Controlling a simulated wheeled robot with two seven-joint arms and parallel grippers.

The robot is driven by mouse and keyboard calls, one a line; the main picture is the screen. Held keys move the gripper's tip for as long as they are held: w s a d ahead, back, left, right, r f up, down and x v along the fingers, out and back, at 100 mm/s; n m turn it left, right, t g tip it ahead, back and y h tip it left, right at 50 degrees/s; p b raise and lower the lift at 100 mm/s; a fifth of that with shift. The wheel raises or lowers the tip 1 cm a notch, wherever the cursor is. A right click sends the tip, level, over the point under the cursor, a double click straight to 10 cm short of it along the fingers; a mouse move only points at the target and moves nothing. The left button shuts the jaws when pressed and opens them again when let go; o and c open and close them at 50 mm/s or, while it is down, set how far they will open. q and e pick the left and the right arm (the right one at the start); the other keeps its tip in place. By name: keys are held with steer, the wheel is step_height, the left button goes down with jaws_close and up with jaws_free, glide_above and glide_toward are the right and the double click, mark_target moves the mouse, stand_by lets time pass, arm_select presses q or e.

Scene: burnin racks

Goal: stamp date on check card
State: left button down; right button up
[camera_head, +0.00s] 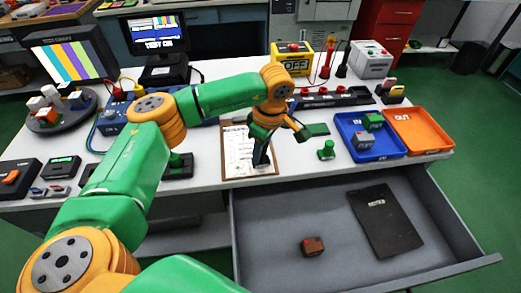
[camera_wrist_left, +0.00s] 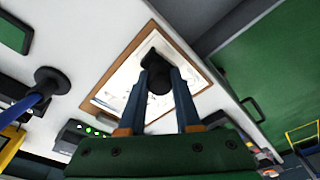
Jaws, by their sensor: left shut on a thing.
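The check card (camera_head: 236,145) is a white printed sheet on a brown-edged board, lying flat on the white table. In the left wrist view the card (camera_wrist_left: 125,88) lies behind the fingers. My left gripper (camera_head: 262,155) is over the right part of the card, pointing down. In the left wrist view its two blue-grey fingers (camera_wrist_left: 160,90) are shut on a black stamp (camera_wrist_left: 158,70) with a rounded end. Whether the stamp touches the card I cannot tell. The gripper and stamp hide part of the sheet. My right gripper is not in view.
An open grey drawer (camera_head: 290,215) juts out below the table, holding a dark folder (camera_head: 385,222) and a brown block (camera_head: 312,246). A green knobbed piece (camera_head: 326,150) stands right of the card. Blue (camera_head: 366,153) and orange (camera_head: 422,143) trays lie farther right.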

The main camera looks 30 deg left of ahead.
arm_select(q)
steer(key=shift+f+b, duration=0.45)
steer(key=shift+f, duration=0.1)
stand_by(1.3)
step_height(320, 180, up, 7)
steer(key=p, duration=0.5)
steer(key=shift+r+p, duration=0.1)
steer(key=shift+p, duration=0.3)
stand_by(0.3)
